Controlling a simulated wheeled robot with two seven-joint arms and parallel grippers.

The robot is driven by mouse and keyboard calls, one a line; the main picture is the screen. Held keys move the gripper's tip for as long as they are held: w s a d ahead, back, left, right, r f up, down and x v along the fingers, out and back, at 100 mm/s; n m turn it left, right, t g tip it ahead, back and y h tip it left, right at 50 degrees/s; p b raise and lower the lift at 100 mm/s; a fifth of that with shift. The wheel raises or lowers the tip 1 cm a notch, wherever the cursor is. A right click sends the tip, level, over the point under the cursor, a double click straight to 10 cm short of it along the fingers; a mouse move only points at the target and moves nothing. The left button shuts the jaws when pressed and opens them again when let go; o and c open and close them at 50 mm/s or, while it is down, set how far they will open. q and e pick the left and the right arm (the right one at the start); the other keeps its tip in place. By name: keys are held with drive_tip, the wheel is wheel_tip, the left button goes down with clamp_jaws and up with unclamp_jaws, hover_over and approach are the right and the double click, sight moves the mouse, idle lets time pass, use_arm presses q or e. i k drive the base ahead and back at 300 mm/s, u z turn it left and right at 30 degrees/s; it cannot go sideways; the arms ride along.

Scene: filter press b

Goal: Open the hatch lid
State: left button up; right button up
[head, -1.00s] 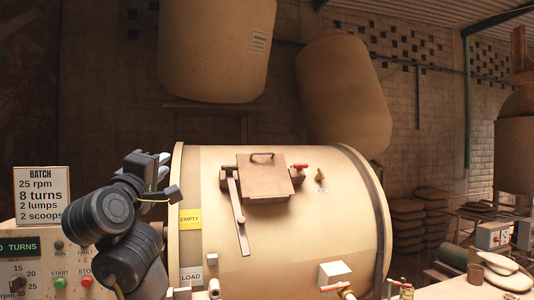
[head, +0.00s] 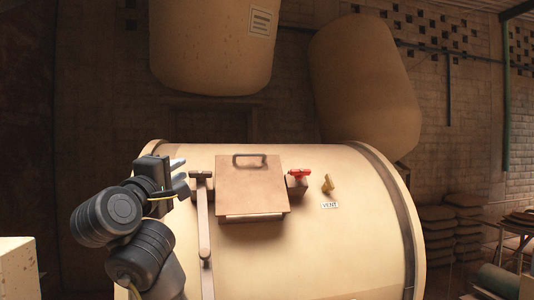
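The hatch lid (head: 252,185) is a tan square plate with a dark bar handle (head: 257,158) near its upper edge. It lies shut on top of the cream drum (head: 330,255). A long flat bar (head: 204,232) with a crosspiece at its top hangs down the drum just left of the lid. My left gripper (head: 183,171) is left of that bar's top, close to it in the picture. Its two fingers are apart with nothing seen between them. Whether it touches the bar cannot be told. My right gripper is not in view.
A red-handled fitting (head: 299,174) sits at the lid's right edge. A brass valve (head: 328,184) stands above the VENT label (head: 330,205). Two big rounded vessels (head: 213,45) hang above and behind. Stacked sacks (head: 450,225) lie at the right. The drum's right part is clear.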

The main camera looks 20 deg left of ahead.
sight(249, 186)
drive_tip(key=i, duration=0.9)
